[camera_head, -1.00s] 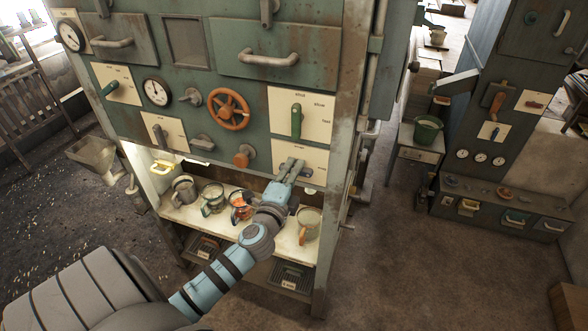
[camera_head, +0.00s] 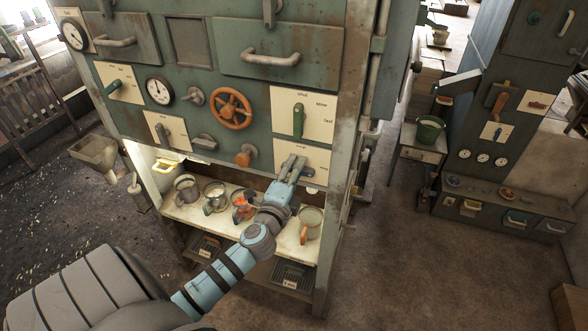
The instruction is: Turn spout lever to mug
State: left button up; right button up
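My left gripper (camera_head: 292,168) is at the lower right cream plate (camera_head: 318,158) on the front of the green machine. Its grey fingers lie over the middle of the plate and hide most of any lever there. I cannot tell whether they are closed on it. Below, several mugs stand on a lit shelf: a grey mug (camera_head: 186,187), a mug with a dark green handle (camera_head: 215,191), an orange-red mug (camera_head: 243,206) partly behind my arm, and a beige mug (camera_head: 312,220) with an orange handle. My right gripper is out of view.
Above the gripper is a plate with a green lever (camera_head: 298,121). To the left are an orange valve wheel (camera_head: 232,109), an orange knob (camera_head: 243,158) and another lever plate (camera_head: 164,131). The floor right of the machine is clear.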

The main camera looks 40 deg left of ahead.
pick_arm(q)
jog(key=v, duration=1.2)
jog(key=shift+w, duration=0.1)
